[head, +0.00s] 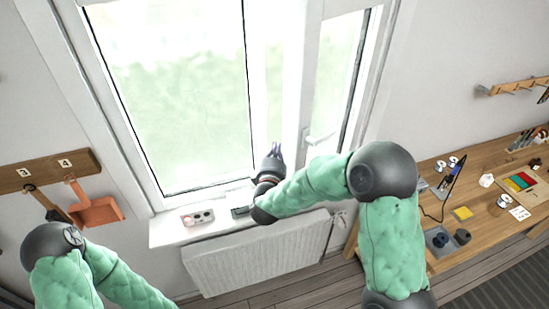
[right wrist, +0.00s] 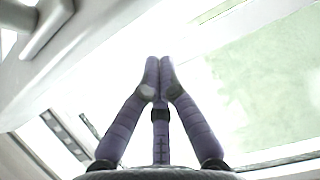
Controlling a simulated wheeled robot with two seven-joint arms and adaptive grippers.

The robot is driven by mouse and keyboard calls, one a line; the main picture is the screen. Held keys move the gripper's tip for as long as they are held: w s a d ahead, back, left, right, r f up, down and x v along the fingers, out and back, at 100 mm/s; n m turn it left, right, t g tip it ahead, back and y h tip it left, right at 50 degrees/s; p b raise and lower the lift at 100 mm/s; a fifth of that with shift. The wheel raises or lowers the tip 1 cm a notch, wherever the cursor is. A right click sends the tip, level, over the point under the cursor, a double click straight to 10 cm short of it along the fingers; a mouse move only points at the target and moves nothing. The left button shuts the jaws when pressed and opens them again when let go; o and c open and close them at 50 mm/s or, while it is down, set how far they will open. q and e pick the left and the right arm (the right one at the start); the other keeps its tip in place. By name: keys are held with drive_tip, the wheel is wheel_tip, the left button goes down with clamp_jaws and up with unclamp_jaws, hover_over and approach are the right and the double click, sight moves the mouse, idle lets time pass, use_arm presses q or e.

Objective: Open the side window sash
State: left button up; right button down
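The side window sash (head: 312,85) is the narrow white-framed one right of the large pane, with a white lever handle (head: 318,137) low on its frame. I cannot tell whether the sash stands slightly ajar. My right gripper (head: 275,148) is in front of the white frame left of the handle, above the sill. In the right wrist view its purple fingers (right wrist: 159,64) meet at the tips with nothing visible between them. The handle (right wrist: 45,25) shows there at upper left, apart from the fingers. My left gripper is outside the view.
The sill (head: 165,232) holds a small grey box with round spots (head: 197,217) and a dark item (head: 240,212). A white radiator (head: 255,258) is below. A wooden workbench (head: 440,190) with tools stands right. An orange dustpan (head: 97,210) hangs left.

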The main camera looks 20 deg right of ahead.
sight(287, 143)
drive_tip(key=shift+s+d+p, duration=0.45)
drive_tip(key=shift+s+d, duration=0.6)
drive_tip(key=shift+d, duration=0.25)
